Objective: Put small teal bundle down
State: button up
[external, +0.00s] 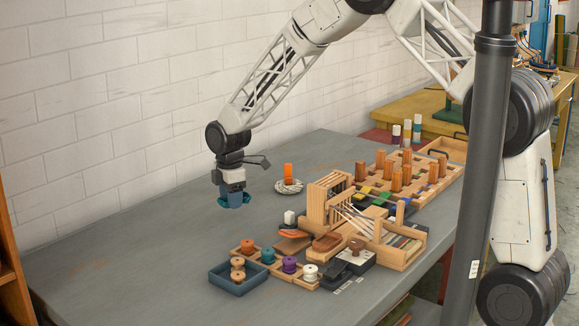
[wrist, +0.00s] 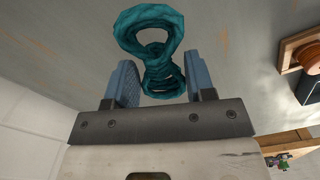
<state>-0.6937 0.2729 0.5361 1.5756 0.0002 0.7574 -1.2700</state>
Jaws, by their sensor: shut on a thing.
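My gripper (external: 234,198) hangs over the left part of the grey table, pointing down. It is shut on a small teal bundle (wrist: 152,35), a twisted skein with loops. In the wrist view the bundle sits between the two blue fingers of my gripper (wrist: 160,84) and sticks out beyond them. In the external view only a bit of teal shows at the fingertips. I cannot tell whether the bundle touches the table.
A dark blue tray (external: 217,285) with wooden spools stands at the table's front. A wooden rack (external: 318,200) and a pegged board (external: 440,186) stand to the right. The table (external: 130,240) is bare around my gripper.

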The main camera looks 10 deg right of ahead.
aim_at(232, 219)
jog(key=shift+f, duration=1.9)
jog(key=shift+f, duration=0.1)
jog(key=o, duration=0.9)
notch_tip(232, 219, up, 12)
jog(key=shift+r, duration=0.15)
